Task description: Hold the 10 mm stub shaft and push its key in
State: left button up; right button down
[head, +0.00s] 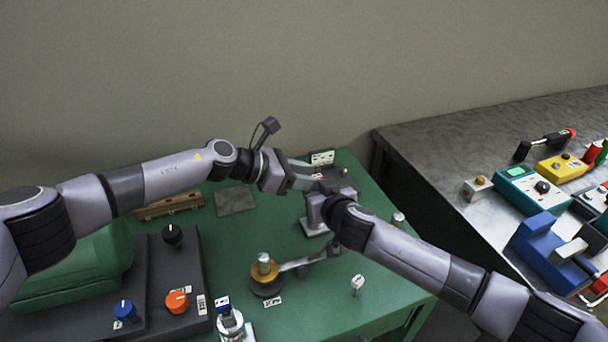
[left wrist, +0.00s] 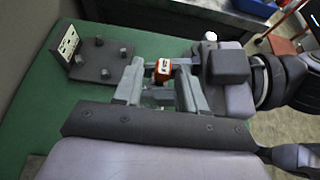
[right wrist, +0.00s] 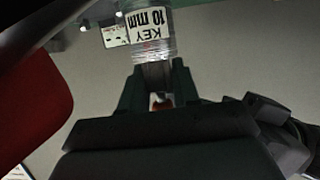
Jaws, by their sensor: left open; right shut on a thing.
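My right gripper (right wrist: 155,90) is shut on a metallic piece (right wrist: 154,72). In the right wrist view a label reading "KEY 10 mm" (right wrist: 147,22) sits just past the fingertips. A small orange part (right wrist: 158,102) shows between the fingers, near the palm. My left gripper (left wrist: 160,90) is open. In the left wrist view a small orange piece with a white label (left wrist: 162,71) lies between its fingers, with a gap on each side. In the head view the left gripper (head: 303,178) meets the right gripper (head: 322,203) above the green table. The arms hide the key and most of the shaft there.
A dark plate with several pegs (left wrist: 102,60) and a label card (head: 322,157) stand at the table's back. A round fixture with an orange ring (head: 265,272) is in front. A knobbed dark panel (head: 165,280) is at left. A grey bench (head: 425,150) is at right.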

pick_arm(q)
jog(key=shift+s+f+g, duration=0.3)
jog(key=shift+s+f, duration=0.1)
jog(key=shift+f, duration=0.1)
pick_arm(e)
jog(key=shift+w+d, duration=0.1)
jog(key=shift+d, duration=0.05)
pick_arm(q)
jog(key=v, duration=1.2)
jog(key=shift+w+r, duration=0.2)
jog(key=shift+r, duration=0.2)
pick_arm(e)
jog(key=c, duration=0.7)
grip_release()
jog(key=shift+c, duration=0.2)
